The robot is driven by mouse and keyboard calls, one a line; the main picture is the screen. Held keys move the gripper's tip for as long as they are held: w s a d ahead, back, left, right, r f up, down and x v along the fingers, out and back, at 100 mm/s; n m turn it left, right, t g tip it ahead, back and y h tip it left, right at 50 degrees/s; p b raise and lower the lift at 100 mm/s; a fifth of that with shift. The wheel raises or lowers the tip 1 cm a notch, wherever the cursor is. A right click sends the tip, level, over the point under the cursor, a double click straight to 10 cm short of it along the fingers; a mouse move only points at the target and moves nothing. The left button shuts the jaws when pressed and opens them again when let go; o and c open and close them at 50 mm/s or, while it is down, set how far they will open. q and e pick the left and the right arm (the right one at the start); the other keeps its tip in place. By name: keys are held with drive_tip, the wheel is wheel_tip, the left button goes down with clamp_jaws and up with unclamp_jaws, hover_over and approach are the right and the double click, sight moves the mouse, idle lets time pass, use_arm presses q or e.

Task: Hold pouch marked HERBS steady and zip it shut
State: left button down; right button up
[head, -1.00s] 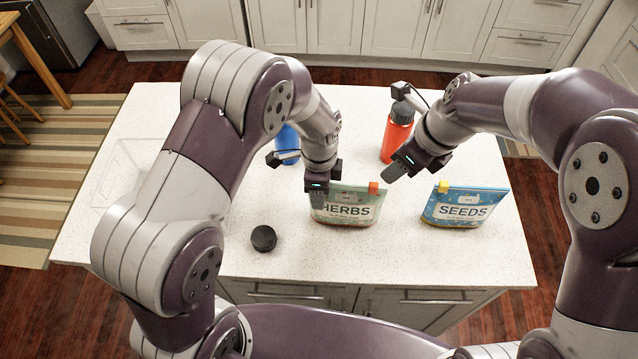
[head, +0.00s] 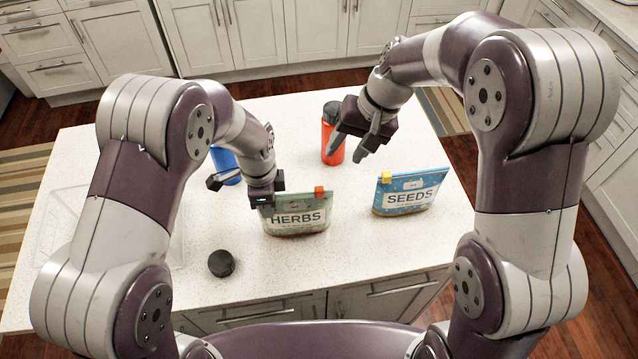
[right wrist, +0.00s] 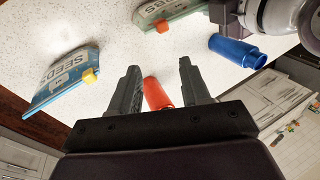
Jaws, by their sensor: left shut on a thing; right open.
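The green HERBS pouch (head: 297,222) stands upright on the white counter. Its red zip slider (head: 320,192) sits at the right end of the top edge; this slider (right wrist: 162,26) also shows at the top of the right wrist view. My left gripper (head: 266,207) is shut on the pouch's upper left corner and hides part of it. My right gripper (head: 347,153) is open and empty, raised above the counter behind and right of the pouch, apart from the slider. Its two fingers (right wrist: 158,67) are spread in the right wrist view.
The blue SEEDS pouch (head: 412,197) with a yellow slider (head: 386,178) stands to the right. A red bottle (head: 328,135) stands behind my right gripper, and a blue bottle (head: 224,160) behind my left arm. A round black object (head: 221,263) lies at front left.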

sight(318, 189)
drive_tip(key=a+f+n, duration=0.1)
drive_tip(key=f+n, duration=0.2)
drive_tip(key=n, duration=0.3)
drive_tip(key=s+a+f+n, duration=0.1)
drive_tip(key=a+f+n, duration=0.1)
drive_tip(key=n, duration=0.5)
drive_tip(key=a+f+n+g, duration=0.1)
drive_tip(key=a+f+n, duration=0.1)
drive_tip(key=f+n, duration=0.3)
drive_tip(key=shift+s+a+n, duration=0.1)
drive_tip(key=shift+s+n, duration=0.15)
drive_tip(key=shift+n, duration=0.65)
